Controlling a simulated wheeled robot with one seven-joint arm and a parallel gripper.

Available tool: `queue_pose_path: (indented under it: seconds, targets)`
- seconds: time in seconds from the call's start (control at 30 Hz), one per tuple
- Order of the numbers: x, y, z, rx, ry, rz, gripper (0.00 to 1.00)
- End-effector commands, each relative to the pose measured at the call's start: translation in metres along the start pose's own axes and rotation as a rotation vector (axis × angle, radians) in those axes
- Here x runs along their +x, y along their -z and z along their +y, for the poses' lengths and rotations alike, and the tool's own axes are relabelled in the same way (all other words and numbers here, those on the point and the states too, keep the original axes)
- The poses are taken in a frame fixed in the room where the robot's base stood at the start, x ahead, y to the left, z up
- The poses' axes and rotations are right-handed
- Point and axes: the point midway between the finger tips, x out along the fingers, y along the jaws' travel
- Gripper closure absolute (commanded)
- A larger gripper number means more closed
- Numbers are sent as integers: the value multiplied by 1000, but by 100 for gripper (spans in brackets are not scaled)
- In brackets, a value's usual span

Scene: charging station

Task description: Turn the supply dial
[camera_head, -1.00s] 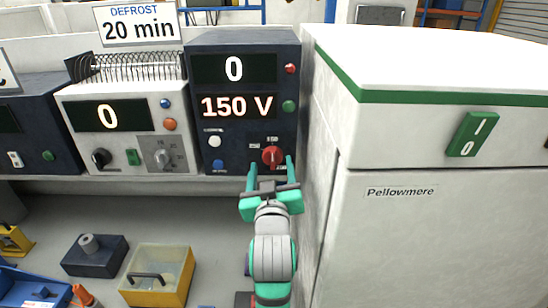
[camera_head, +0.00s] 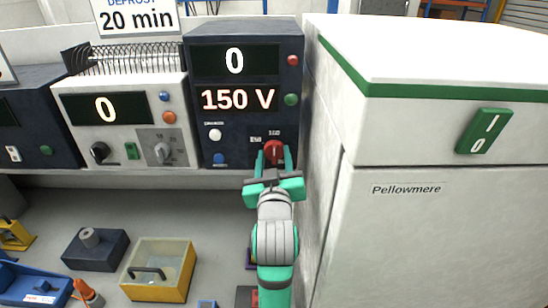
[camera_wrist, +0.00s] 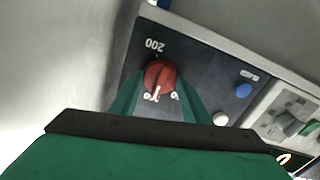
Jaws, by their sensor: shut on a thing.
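The supply unit (camera_head: 207,150) is a dark box with displays reading "0" and "150 V". Its red dial (camera_head: 274,151) is low on the right of the front. In the wrist view the red dial (camera_wrist: 160,77) carries a white mark pointing toward the label at the bottom of that picture; a "200" label sits on the opposite side. My gripper (camera_head: 274,163) reaches up to the dial from below. In the wrist view its green fingers stand on both sides of the dial, shut on it. The fingers partly cover the labels round the dial.
A white fridge-like cabinet (camera_head: 420,240) with a green switch (camera_head: 484,131) stands close on the right. A white unit (camera_head: 125,125) with a grey knob (camera_head: 159,147) is on the left. Below are a yellow box (camera_head: 158,275) and a dark block (camera_head: 95,250).

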Motion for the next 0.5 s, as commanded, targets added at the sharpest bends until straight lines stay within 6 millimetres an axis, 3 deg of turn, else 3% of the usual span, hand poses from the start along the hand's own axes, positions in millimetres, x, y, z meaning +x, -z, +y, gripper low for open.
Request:
queue_pose_path:
  seconds: [0.5]
  targets:
    - [-1, 0, 0, 293, 1, -2, 80]
